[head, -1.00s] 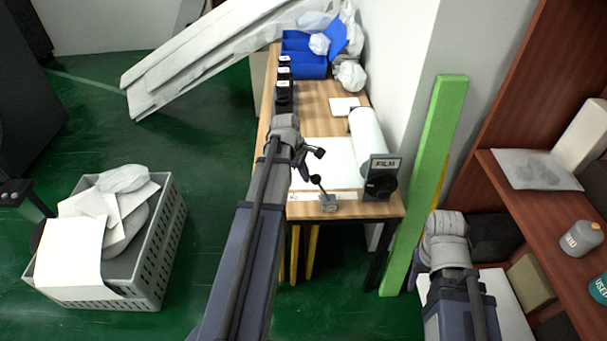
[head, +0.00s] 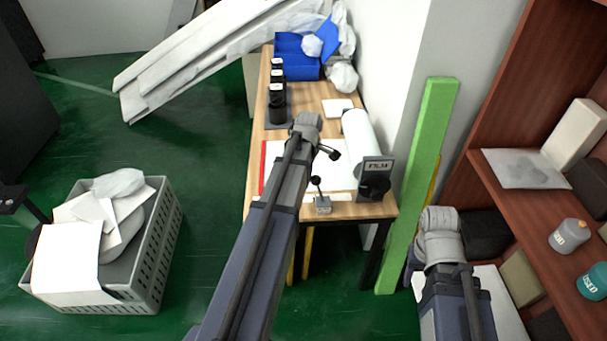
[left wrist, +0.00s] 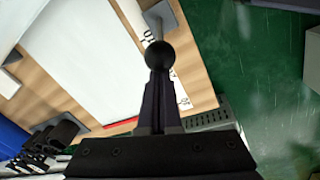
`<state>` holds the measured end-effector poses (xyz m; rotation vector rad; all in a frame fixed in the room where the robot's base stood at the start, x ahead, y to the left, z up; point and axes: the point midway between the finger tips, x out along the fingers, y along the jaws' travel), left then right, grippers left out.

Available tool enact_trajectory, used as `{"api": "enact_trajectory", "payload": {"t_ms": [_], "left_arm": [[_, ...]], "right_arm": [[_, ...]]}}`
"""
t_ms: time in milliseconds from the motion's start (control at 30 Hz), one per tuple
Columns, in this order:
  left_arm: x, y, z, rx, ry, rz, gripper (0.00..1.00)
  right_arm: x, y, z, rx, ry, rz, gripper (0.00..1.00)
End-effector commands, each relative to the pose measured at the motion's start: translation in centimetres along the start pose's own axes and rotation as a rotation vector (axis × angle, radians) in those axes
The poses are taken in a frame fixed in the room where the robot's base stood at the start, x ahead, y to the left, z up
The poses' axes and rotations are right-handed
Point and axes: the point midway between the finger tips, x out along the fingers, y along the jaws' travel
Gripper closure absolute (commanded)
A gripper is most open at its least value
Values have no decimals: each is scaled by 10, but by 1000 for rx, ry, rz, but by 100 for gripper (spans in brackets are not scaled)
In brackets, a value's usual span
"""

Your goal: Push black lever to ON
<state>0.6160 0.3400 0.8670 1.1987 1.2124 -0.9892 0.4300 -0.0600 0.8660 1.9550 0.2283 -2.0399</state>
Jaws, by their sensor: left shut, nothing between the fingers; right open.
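The black lever's ball knob (head: 315,181) tops a thin stem on a grey base (head: 322,206) near the table's front edge. The lever leans slightly left. In the left wrist view the knob (left wrist: 158,55) overlaps the shut tips of my left gripper (left wrist: 157,82); contact is unclear. A pale label (left wrist: 152,42) with dark letters lies by the base, too partial to read. My left gripper is hidden behind its arm in the head view. My right gripper (head: 408,274) is open, largely hidden by its wrist, beside the green board, away from the lever.
A FILM box (head: 376,178) and white roll (head: 362,135) stand right of the lever. Black bottles (head: 277,108) and a blue bin (head: 296,66) are farther back on the table. A green board (head: 422,180) leans between table and shelf (head: 520,195). A crate (head: 150,255) stands left.

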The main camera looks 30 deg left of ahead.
Motion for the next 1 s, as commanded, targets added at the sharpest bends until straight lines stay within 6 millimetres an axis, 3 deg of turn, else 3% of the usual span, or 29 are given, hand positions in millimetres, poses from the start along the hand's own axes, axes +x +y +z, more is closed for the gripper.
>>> {"api": "enact_trajectory", "payload": {"t_ms": [333,700,1000], "left_arm": [[-8,21,40,45,264,-112,100],[-6,33,71,42,273,-116,100],[-3,37,84,41,271,-116,100]], "right_arm": [[-1,0,0,0,0,0,50],[1,0,0,0,0,0,50],[4,0,0,0,0,0,50]]}}
